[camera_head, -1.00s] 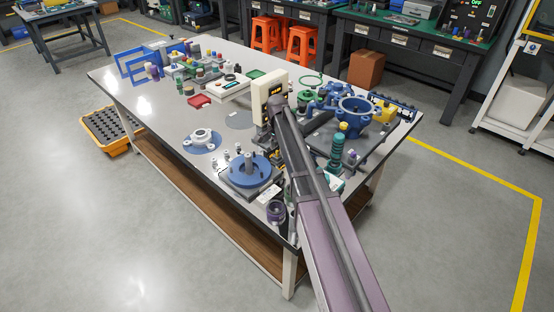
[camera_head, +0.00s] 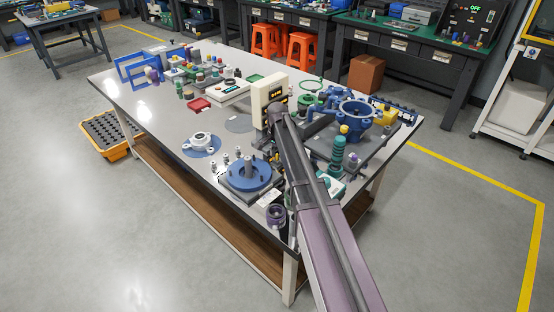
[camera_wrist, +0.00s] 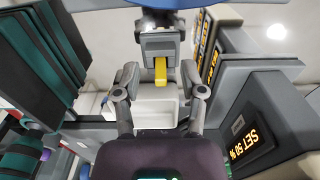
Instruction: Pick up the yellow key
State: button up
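The yellow key (camera_wrist: 161,72) shows in the wrist view as a small upright yellow strip, in front of a grey block. My gripper (camera_wrist: 162,80) is open, with one finger on each side of the key and a gap visible on both sides. I see no clear contact. In the head view my arm reaches over the table to the cream device with an amber display (camera_head: 270,97), and the arm and device hide the key and gripper there.
In the wrist view, dark housings with amber displays (camera_wrist: 255,143) stand close on the right and teal-and-black parts (camera_wrist: 35,75) on the left. In the head view, a blue round fixture (camera_head: 249,174) and a blue pump housing (camera_head: 357,110) flank the arm on the crowded table.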

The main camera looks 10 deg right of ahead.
aim_at(277, 154)
grip_shut()
jog(key=shift+r, duration=0.2)
notch_tip(277, 154, up, 2)
jog(key=shift+p, duration=1.25)
jog(key=shift+r+p, duration=0.8)
jog(key=shift+r, duration=0.05)
jog(key=s, duration=1)
jog(key=s+r+p, duration=0.1)
jog(key=s, duration=0.5)
jog(key=shift+d, duration=0.2)
notch_tip(277, 154, up, 25)
jog(key=p, duration=2.4)
jog(key=shift+f+p, duration=0.2)
jog(key=shift+p, duration=0.15)
jog(key=shift+d, duration=0.1)
